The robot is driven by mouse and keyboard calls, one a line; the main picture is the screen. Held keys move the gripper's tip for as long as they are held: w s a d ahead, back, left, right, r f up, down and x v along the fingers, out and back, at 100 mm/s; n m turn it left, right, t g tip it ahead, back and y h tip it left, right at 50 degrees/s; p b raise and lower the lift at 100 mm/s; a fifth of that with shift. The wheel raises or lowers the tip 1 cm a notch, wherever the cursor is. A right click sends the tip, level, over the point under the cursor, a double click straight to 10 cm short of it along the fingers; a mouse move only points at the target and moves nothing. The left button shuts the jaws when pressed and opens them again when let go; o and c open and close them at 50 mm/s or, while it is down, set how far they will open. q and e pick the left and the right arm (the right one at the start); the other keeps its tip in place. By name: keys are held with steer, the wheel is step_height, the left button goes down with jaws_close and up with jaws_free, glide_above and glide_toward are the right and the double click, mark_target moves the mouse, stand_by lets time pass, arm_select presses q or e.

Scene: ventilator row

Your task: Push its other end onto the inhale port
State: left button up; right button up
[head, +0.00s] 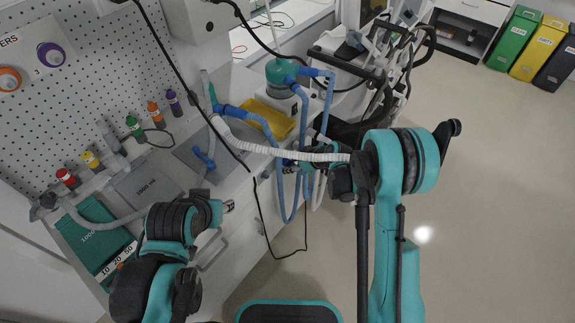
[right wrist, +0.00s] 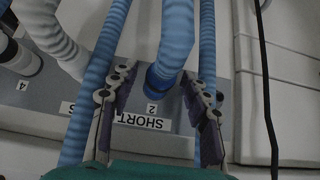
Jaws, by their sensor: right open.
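In the right wrist view a blue corrugated hose (right wrist: 178,38) ends in a dark blue cuff (right wrist: 158,80) at a grey panel, beside the number 2 and a SHORT label (right wrist: 140,120). My right gripper (right wrist: 155,115) is open, its fingers on either side of the cuff, with no clear contact. In the head view the right gripper (head: 308,166) is partly hidden behind a white corrugated hose. Blue hoses (head: 290,195) hang around it. My left gripper (head: 228,206) is at the lower left, away from the hoses; its fingers are too small to judge. I cannot make out a port marked inhale.
In the wrist view, another blue hose (right wrist: 97,75) crosses the left finger and one passes at right (right wrist: 207,45). White hoses (right wrist: 55,40) sit near port 4. The head view shows a yellow tray (head: 268,120), a teal humidifier-like pot (head: 281,75) and a hanging black cable (head: 257,205).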

steer(key=shift+w+a+f, duration=0.15)
steer(key=shift+a+f, duration=0.05)
steer(key=shift+f, duration=0.05)
stand_by(0.4)
jaws_close()
